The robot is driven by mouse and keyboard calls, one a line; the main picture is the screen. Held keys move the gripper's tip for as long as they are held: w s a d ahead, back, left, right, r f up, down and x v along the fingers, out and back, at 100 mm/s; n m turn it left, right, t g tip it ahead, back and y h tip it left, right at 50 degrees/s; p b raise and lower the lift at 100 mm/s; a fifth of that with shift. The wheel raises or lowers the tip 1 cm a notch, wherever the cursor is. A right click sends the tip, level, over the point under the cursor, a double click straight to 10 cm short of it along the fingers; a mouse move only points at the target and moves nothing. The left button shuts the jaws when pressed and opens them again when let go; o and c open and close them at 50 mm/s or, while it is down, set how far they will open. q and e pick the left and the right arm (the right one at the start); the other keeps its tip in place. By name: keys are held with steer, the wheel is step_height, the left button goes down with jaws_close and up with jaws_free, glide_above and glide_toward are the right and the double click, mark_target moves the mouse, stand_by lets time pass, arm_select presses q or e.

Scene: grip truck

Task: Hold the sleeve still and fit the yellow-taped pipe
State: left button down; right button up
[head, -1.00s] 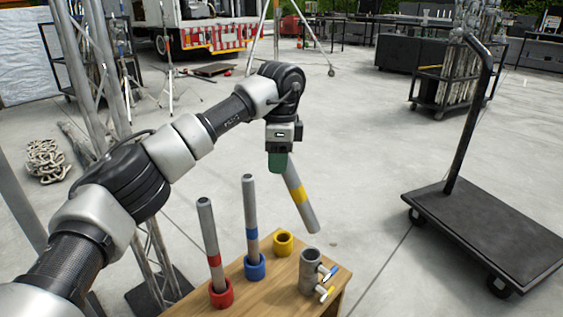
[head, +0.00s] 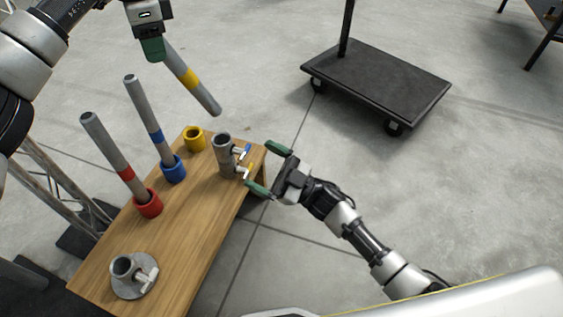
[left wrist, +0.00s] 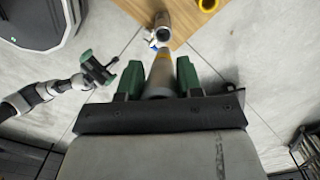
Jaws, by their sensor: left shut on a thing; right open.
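The grey pipe with yellow tape (head: 190,76) hangs tilted in my left gripper (head: 153,48), which is shut on its upper part. Its free lower end is above and apart from the table. In the left wrist view the pipe (left wrist: 161,72) runs between the green fingers toward the sleeve.
On the wooden table (head: 185,245), a red-taped pipe (head: 108,160) stands in a red cup and a blue-taped pipe (head: 144,115) in a blue cup. The yellow cup (head: 194,138) is empty. A flanged grey fitting (head: 128,272) sits in front. A black cart (head: 376,80) stands beyond.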

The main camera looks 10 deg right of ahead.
mark_target(240, 150)
steer(key=w+d+f+m+g+h, duration=0.2)
steer(key=w+d+f+h, duration=0.3)
steer(key=w+f, duration=0.5)
steer(key=x, duration=0.3)
steer(key=f+x, duration=0.1)
steer(key=x, duration=0.7)
steer(key=shift+s+a+f, duration=0.2)
steer(key=shift+s+a, duration=0.05)
steer(key=shift+a, duration=0.05)
steer(key=c, duration=1.3)
